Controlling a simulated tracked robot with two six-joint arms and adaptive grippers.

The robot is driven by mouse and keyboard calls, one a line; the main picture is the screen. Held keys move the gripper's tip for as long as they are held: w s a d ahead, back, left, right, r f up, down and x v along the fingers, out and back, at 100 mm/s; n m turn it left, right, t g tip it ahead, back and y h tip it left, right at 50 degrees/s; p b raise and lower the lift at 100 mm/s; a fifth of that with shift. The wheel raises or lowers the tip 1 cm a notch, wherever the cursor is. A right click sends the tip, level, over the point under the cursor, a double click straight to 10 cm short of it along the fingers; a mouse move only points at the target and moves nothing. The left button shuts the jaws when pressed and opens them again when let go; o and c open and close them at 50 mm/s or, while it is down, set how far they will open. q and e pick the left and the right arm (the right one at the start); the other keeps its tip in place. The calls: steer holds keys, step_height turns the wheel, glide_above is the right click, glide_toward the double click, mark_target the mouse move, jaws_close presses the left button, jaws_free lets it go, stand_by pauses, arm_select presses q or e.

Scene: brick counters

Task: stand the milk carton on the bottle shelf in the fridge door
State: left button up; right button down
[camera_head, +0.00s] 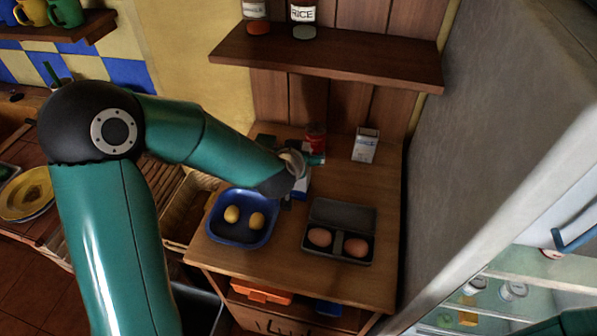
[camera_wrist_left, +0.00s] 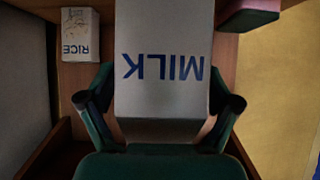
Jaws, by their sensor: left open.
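The milk carton (camera_wrist_left: 165,60), white with blue MILK lettering, fills the middle of the left wrist view. In the head view only a white and blue bit of the carton (camera_head: 303,184) shows beside my wrist on the wooden counter. My left gripper (camera_wrist_left: 158,101) is open, with one finger on either side of the carton; whether they touch it I cannot tell. In the head view the gripper (camera_head: 291,172) is partly hidden by my arm. The fridge (camera_head: 500,130) stands at the right, with its lit inside showing at the lower right. I cannot make out the door's bottle shelf.
A blue bowl with two yellow fruits (camera_head: 212,222) and a grey box with two eggs (camera_head: 308,243) stand in front on the counter (camera_head: 270,275). A red-labelled jar (camera_head: 316,138) and a rice box (camera_head: 365,147) are behind. A wall shelf (camera_head: 325,64) hangs above.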

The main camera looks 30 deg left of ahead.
arm_select(q)
steer(key=c, duration=1.7)
jaws_close()
